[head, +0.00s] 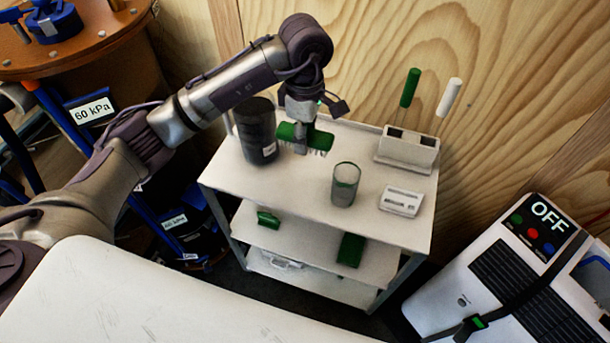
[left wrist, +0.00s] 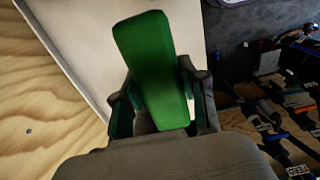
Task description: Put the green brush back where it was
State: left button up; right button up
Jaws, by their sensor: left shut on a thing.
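The green brush (head: 308,138) is in my left gripper (head: 300,145), above the left part of the white cart's top shelf (head: 280,187). Its bristles point down. In the left wrist view the brush's green back (left wrist: 150,65) shows between the two fingers of my left gripper (left wrist: 160,115), which is shut on it. From these views I cannot tell whether the bristles touch the shelf. My right gripper is in neither view.
A dark canister (head: 256,130) stands just left of the brush. A clear cup (head: 345,184), a small white box (head: 401,201) and a white holder (head: 407,150) with a green and a white handle stand on the right. Green items (head: 350,250) lie on the lower shelf.

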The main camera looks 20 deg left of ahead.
pick_arm(q)
jog(key=p, duration=0.1)
send_over(305, 182)
notch_tip(305, 182, down, 10)
jog(key=shift+r, duration=0.25)
notch_tip(305, 182, down, 3)
jog(key=shift+s+f+p, duration=0.1)
jog(key=shift+p, duration=0.25)
jog(key=shift+f, duration=0.35)
jog(key=shift+f, duration=0.15)
jog(key=o, duration=1.1)
